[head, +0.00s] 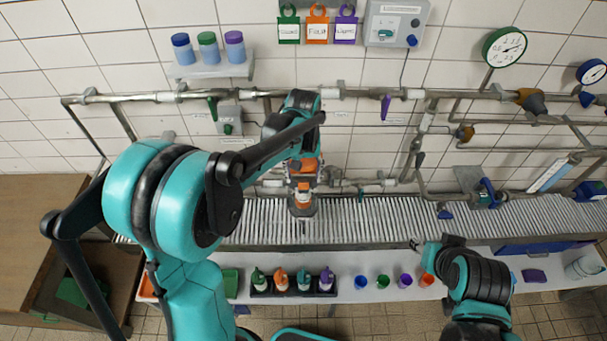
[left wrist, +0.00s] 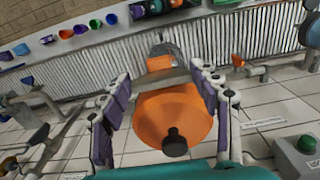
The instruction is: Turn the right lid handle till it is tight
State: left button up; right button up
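My left gripper (head: 302,180) is over the pipework in the middle of the head view. In the left wrist view its two purple-padded fingers (left wrist: 161,76) stand wide apart. An orange rounded body (left wrist: 172,112) with a black knob (left wrist: 175,142) shows between them. I cannot tell whether the fingers touch it. Behind it are an orange block (left wrist: 159,63) and a grey dome, which also shows in the head view (head: 303,207). The arm and gripper hide much of this fitting. I cannot clearly make out the right lid handle. My right gripper (head: 416,244) is low on the right, apart from the pipes.
Grey pipes with coloured valves run along the tiled wall. Below them is a ribbed grey surface (head: 370,222). A white bench (head: 345,292) carries bottles in a black tray and several coloured cups. A gauge (head: 504,47) and a bottle shelf (head: 210,70) are on the wall.

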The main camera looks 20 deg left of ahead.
aim_at(304, 176)
pick_arm(q)
jog(key=o, duration=0.4)
jog(key=shift+c, duration=0.2)
jog(key=shift+r, duration=0.1)
notch_tip(304, 176, up, 12)
dwell(0.4)
jog(key=s+a+f+m+t+b, duration=0.1)
jog(key=s+f+t+b, duration=0.1)
jog(key=s+f+b, duration=0.3)
jog(key=s+f+m+t+b, duration=0.1)
jog(key=s+f+t+b, duration=0.1)
jog(key=s+f+b, duration=0.4)
jog(key=s+a+f+m+t+b, duration=0.1)
jog(key=s+f+t+b, duration=0.2)
jog(key=f+b, duration=0.9)
notch_tip(304, 176, down, 6)
jog(key=s, duration=0.3)
jog(key=shift+a+r, duration=0.2)
jog(key=shift+a, duration=0.15)
